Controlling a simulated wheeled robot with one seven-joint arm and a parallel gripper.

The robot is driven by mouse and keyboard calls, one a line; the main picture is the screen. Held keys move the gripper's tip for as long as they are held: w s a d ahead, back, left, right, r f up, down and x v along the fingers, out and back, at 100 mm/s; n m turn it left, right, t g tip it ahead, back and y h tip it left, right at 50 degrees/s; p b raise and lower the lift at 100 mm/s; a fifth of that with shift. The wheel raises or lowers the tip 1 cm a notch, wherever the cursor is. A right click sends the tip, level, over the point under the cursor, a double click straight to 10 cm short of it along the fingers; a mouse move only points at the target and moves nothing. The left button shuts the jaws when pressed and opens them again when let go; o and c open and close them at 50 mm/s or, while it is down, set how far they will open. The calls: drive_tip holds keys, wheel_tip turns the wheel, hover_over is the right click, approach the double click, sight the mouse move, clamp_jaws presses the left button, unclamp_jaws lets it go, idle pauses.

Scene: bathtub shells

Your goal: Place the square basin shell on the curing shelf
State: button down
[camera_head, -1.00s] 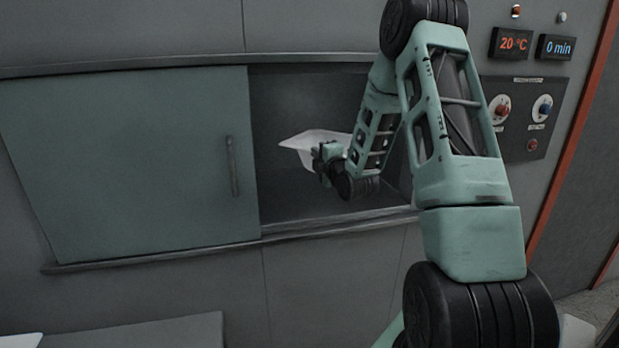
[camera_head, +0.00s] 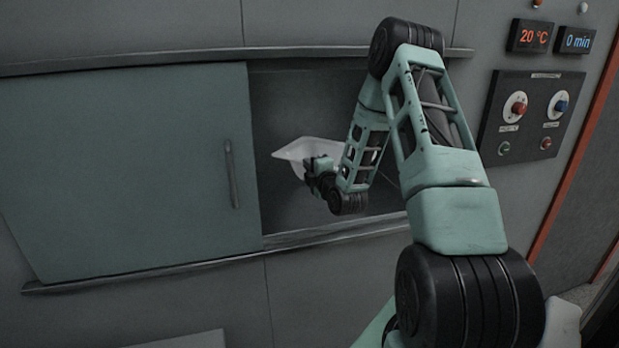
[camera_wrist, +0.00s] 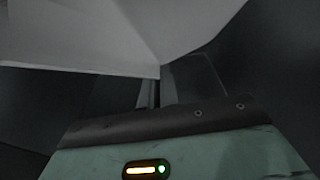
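The white square basin shell (camera_head: 296,150) is inside the open right part of the wall cabinet in the head view, partly hidden by my arm. My gripper (camera_head: 318,172) is at its near right side. In the wrist view the shell (camera_wrist: 90,35) fills the upper part, with its edge at the gripper's fingers (camera_wrist: 165,82). The gripper looks shut on the shell's edge, though the contact is mostly hidden. The curing shelf's surface inside the dark opening cannot be made out clearly; whether the shell touches it I cannot tell.
A green sliding door (camera_head: 125,170) with a vertical handle (camera_head: 232,173) covers the left part of the cabinet. A ledge (camera_head: 335,231) runs below the opening. A control panel (camera_head: 530,115) with knobs is at the right, under displays reading 20 °C (camera_head: 529,36) and 0 min (camera_head: 577,40).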

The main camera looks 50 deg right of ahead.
drive_tip(key=shift+f+p, duration=0.3)
drive_tip(key=shift+f, duration=1.55)
drive_tip(key=shift+f, duration=0.15)
drive_tip(key=c, duration=1.6)
unclamp_jaws()
drive_tip(key=shift+c, duration=0.2)
drive_tip(key=b+v, duration=0.4)
drive_tip(key=v, duration=0.6)
drive_tip(key=shift+s, duration=0.35)
drive_tip(key=shift+s+a, duration=0.3)
drive_tip(key=shift+s, duration=0.35)
